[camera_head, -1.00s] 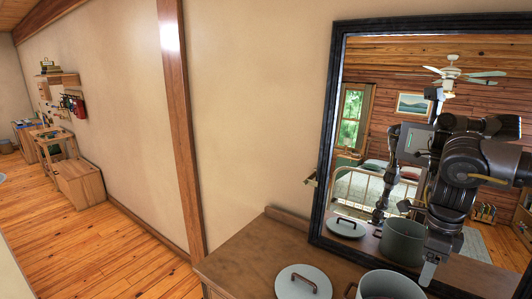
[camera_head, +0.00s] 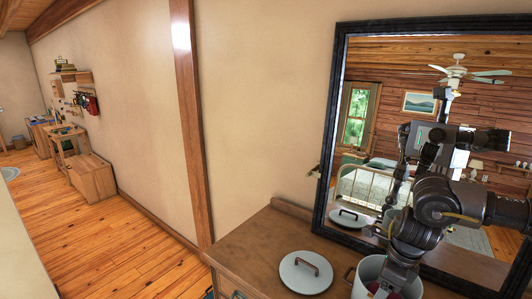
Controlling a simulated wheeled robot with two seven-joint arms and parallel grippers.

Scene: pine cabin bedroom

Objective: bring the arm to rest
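My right arm comes in from the right edge, and its gripper (camera_head: 385,290) points down in front of or over the pot. I cannot tell whether it is inside the rim or touching. Its fingertips are too small and dark to show a gap. The pale pot (camera_head: 358,286) with reddish-brown handles stands on the brown dresser (camera_head: 245,250), partly hidden by my gripper. My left gripper is not in view.
A round grey lid (camera_head: 300,284) with a brown handle lies on the dresser left of the pot. A dark-framed mirror (camera_head: 330,130) stands behind, close to my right arm, reflecting the bedroom and part of me. The floor (camera_head: 110,245) at left is clear.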

